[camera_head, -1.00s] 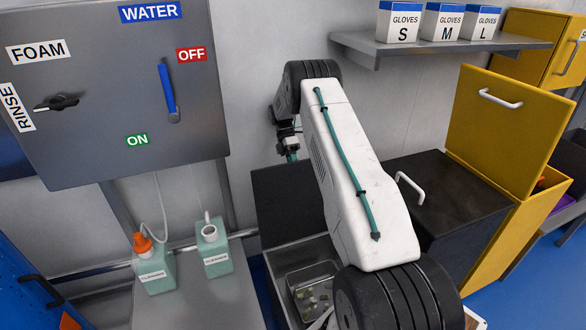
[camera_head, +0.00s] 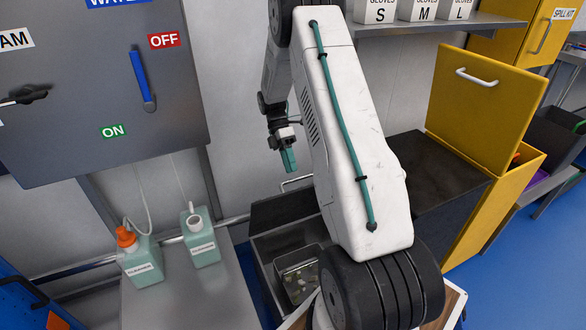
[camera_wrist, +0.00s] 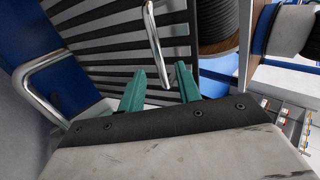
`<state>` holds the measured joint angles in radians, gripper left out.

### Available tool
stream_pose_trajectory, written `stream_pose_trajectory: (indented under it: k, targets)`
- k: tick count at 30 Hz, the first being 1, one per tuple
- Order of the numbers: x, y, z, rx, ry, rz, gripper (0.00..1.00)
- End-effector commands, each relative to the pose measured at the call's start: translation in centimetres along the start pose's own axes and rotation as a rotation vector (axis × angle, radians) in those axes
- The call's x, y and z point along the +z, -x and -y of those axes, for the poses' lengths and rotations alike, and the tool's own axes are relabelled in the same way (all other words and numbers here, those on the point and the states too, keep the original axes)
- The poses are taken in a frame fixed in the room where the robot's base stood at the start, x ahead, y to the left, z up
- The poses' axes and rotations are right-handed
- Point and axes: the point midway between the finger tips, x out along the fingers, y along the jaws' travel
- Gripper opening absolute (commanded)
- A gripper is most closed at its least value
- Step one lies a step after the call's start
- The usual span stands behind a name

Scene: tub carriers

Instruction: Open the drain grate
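The drain grate (camera_wrist: 105,45) shows in the wrist view as dark parallel slats beyond my fingertips. A bright metal bar handle (camera_wrist: 153,40) stands out in front of the slats, its near end appearing between or just beyond the fingertips. My gripper (camera_wrist: 160,88) has two teal fingers spread apart with nothing held between them. I cannot tell how far the fingers are from the handle. In the head view my gripper (camera_head: 289,160) hangs over the dark-panelled metal basin, left of my white arm. I cannot pick out the grate in the head view, and my arm hides much of that area.
A second bent metal handle (camera_wrist: 40,75) is close at left in the wrist view. The metal basin (camera_head: 268,245) holds a small tray. Cleaner bottles (camera_head: 202,240) stand on the grey bench. A yellow bin (camera_head: 485,100) is at right. Blue floor is clear at lower right.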

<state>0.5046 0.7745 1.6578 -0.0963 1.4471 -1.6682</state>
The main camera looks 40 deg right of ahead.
Motion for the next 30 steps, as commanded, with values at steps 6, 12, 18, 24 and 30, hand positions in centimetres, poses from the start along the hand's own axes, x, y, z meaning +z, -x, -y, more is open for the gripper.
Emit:
stream_pose_trajectory:
  k: [6, 12, 18, 24, 30]
  targets:
    - [-0.1, -1.6, 2.1, 0.001, 0.0, 0.0, 0.34]
    - [-0.2, -1.9, 2.4, 0.0, 0.0, 0.0, 0.34]
    - [-0.2, -1.9, 2.4, 0.001, 0.0, 0.0, 0.34]
    - [-0.2, -1.9, 2.4, 0.0, 0.0, 0.0, 0.34]
    - [-0.2, -1.8, 2.3, 0.002, -0.061, 0.0, 0.34]
